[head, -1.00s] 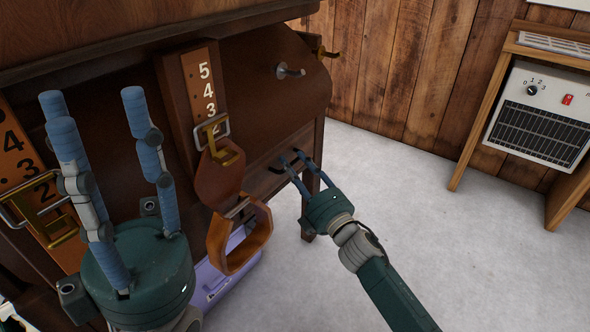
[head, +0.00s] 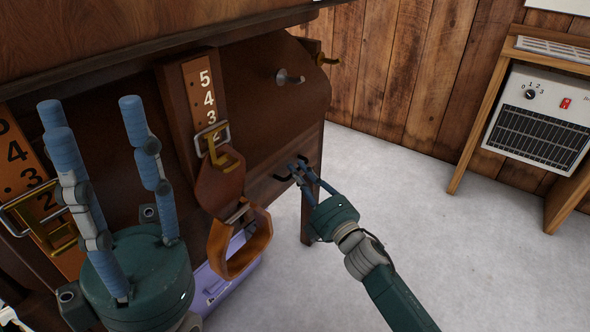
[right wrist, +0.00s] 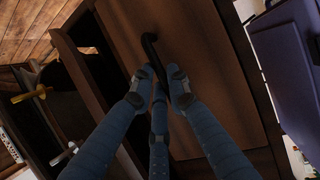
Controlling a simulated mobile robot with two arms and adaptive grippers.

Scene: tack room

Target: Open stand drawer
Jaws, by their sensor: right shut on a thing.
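The dark brown wooden stand (head: 262,75) fills the left and middle of the head view. Its drawer front (head: 262,198) is low on the right, and it fills much of the right wrist view (right wrist: 205,55). My right gripper (head: 298,168) is shut on the dark curved drawer handle (right wrist: 150,42); the fingers hide part of it. The drawer seems to stand out slightly from the frame, though how far is hard to tell. My left gripper (head: 90,108) is in front of the stand, fingers spread, open and empty.
A leather strap with a stirrup loop (head: 222,210) hangs left of the drawer. Numbered boards (head: 194,90) and hooks (head: 284,79) are on the stand. A purple box (head: 228,272) lies below. A heater (head: 537,118) stands right; the grey floor (head: 440,260) between is clear.

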